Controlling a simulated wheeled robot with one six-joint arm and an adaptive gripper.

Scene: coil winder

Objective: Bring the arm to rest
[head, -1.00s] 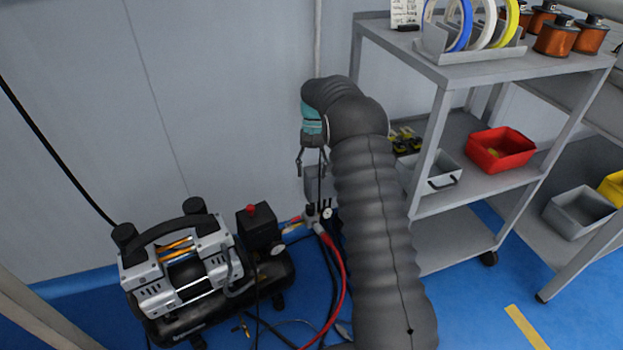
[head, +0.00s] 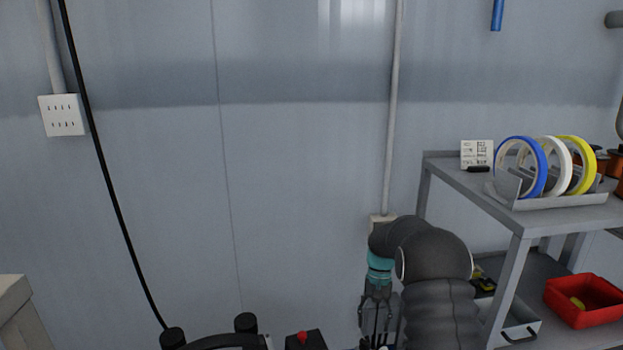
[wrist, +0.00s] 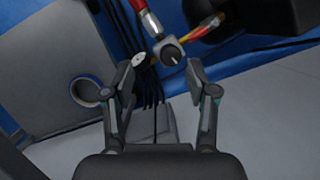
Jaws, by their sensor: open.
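My gripper (head: 376,335) hangs from the teal-banded wrist of my grey-sleeved arm, low in the head view, left of the cart. Its fingers point down and the picture's lower edge cuts off what is under them. In the wrist view my gripper (wrist: 158,75) is open, with two separate fingers and nothing held between them. Beyond the fingertips are an air fitting with a dark knob (wrist: 171,52) and a small white gauge (wrist: 138,59). I cannot tell how far they are from the fingers.
A grey shelf cart (head: 467,185) stands right of my arm, carrying tape rolls (head: 535,165) and a red bin (head: 585,300). The compressor's top (head: 230,341) shows at the bottom edge. A black cable (head: 105,165) hangs at left. The wall behind is mostly bare.

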